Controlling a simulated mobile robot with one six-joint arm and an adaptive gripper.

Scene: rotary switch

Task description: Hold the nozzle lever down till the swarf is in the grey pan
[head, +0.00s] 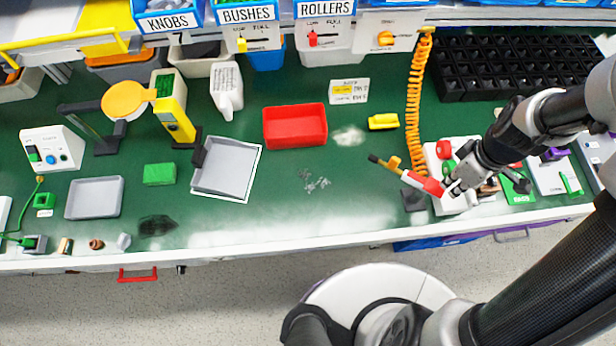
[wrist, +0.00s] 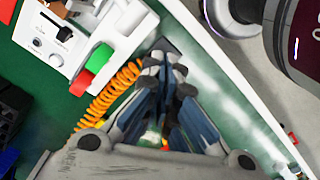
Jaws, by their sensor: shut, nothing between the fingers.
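Loose grey swarf (head: 316,184) lies on the green bench left of the nozzle tip. A grey pan (head: 225,168) with a dark handle sits on a white-edged patch farther left, with no swarf visible in it.
An orange coiled hose (head: 414,100) hangs behind the nozzle and shows in the wrist view (wrist: 108,92). A white control box (head: 440,152) with red and green buttons stands beside my gripper. A red tray (head: 295,126) is behind the swarf. Another grey tray (head: 94,198) lies far left.

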